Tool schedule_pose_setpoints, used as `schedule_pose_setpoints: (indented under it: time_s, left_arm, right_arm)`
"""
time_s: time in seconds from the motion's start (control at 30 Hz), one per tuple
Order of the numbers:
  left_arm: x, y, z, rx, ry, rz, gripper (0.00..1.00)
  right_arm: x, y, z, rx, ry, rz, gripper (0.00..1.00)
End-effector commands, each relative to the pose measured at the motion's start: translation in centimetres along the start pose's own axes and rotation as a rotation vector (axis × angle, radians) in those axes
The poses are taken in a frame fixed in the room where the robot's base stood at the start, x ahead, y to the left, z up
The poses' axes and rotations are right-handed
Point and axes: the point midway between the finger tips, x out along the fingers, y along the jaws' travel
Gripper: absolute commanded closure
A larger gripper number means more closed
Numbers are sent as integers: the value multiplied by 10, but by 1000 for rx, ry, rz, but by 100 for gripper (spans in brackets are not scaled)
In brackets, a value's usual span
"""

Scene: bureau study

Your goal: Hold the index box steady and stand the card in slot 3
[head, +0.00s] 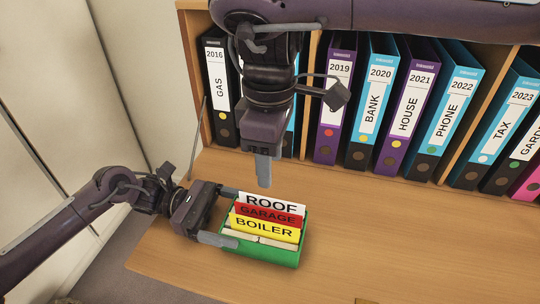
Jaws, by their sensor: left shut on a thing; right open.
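The green index box (262,250) sits on the wooden desk. White ROOF (270,204), red GARAGE (268,215) and yellow BOILER (264,228) cards stand in it one behind another, ROOF at the back. Pale dividers (258,240) show in front of BOILER; slot numbers cannot be read. My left gripper (233,217) is shut on the box from its left end, with a finger at the back and one at the front. My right gripper (263,183) points down just above and behind the cards. It is open, only one finger shows clearly, and no card shows in it.
Upright binders (419,108) fill the wooden shelf (400,185) behind the desk, and my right arm hides some of them. The desk top (390,245) is clear to the right of the box. A pale wall or panel is at the left.

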Motion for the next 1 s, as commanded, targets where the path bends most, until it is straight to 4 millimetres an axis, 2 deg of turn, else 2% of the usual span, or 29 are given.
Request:
schedule_pose_setpoints:
  time_s: [0.3, 0.33, 0.43, 0.67, 0.77, 0.87, 1.0]
  left_arm:
    - [1, -1, 0, -1, -1, -2, 54]
    - [1, -1, 0, -1, -1, -2, 11]
    - [0, 0, 0, -1, -1, -1, 0]
    - [-1, 0, 0, -1, 0, -1, 0]
    - [-8, 0, 0, 0, 2, 0, 0]
    - [-22, 1, 0, -1, 4, 2, 0]
    - [-55, 2, 0, 0, 6, 4, 0]
  right_arm:
    - [0, 0, 0, 0, 0, 0, 52]
    - [0, 0, 0, 0, 0, 0, 52]
    - [0, 0, 0, 0, 0, 0, 52]
    - [0, 0, 0, 0, 0, 0, 52]
    - [0, 0, 0, 0, 0, 0, 52]
    - [0, 0, 0, 0, 0, 0, 52]
    - [0, 0, 0, 0, 0, 0, 52]
